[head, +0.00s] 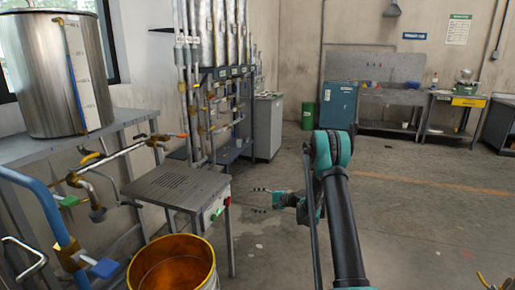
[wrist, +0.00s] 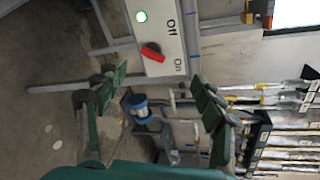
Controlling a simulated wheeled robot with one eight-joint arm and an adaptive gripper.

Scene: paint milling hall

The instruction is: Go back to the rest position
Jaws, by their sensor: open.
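My gripper (head: 262,199) is open and empty in the middle of the head view, held out to the left of my arm's end. Its fingers point toward a grey metal stand (head: 180,184) and sit to the right of it, apart from it. In the wrist view my gripper (wrist: 158,80) shows both green fingers spread with nothing between them. A white switch panel (wrist: 158,30) lies beyond the fingertips, with a red handle (wrist: 152,52) whose tip lies nearer the "On" label, and a lit green lamp (wrist: 141,16).
An open yellow drum (head: 205,252) with orange contents stands front left, near pipes and valves. A steel tank (head: 58,75) is on the left bench. A blue cabinet (head: 338,105) and work tables (head: 455,100) line the back.

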